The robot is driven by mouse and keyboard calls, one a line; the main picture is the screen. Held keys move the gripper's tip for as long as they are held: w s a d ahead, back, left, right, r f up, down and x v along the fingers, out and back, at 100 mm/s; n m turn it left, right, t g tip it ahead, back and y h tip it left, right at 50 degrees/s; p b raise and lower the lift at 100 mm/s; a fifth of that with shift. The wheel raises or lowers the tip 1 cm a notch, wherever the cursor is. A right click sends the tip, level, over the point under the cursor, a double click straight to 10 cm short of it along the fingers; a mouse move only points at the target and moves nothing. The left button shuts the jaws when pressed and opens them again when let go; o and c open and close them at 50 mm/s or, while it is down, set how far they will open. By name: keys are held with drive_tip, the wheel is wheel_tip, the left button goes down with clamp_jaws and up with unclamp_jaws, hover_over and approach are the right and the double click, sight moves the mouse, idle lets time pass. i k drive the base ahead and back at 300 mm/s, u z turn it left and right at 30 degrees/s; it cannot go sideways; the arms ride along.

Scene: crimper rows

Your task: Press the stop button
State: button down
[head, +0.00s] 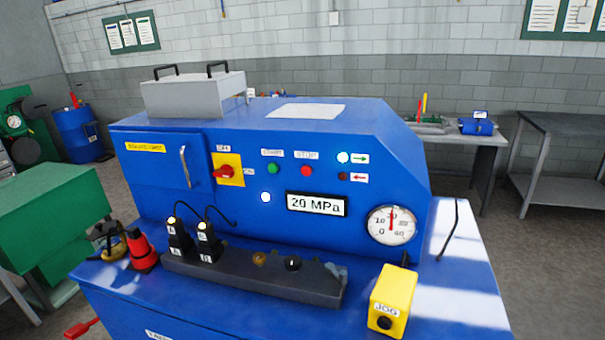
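The red stop button (306,171) is on the front panel of the blue crimper machine (390,150), under a label reading STOP. A green button (273,168) with a START label sits just left of it. A white lamp (343,157) beside a green arrow is lit at the upper right of the panel. The display (317,204) below the buttons reads 20 MPa. My gripper does not show in the head view, so I cannot see its fingers.
A red and yellow rotary switch (228,170) is left of the buttons. A gauge (391,225) is at the right. On the ledge in front stand black connectors (180,240) with cables, a dark block (250,278), a red cone-shaped item (141,250) and a yellow JOG box (393,295).

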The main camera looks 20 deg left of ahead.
sight(306, 170)
drive_tip(key=u, duration=0.05)
drive_tip(key=i, duration=1)
drive_tip(key=z, duration=0.05)
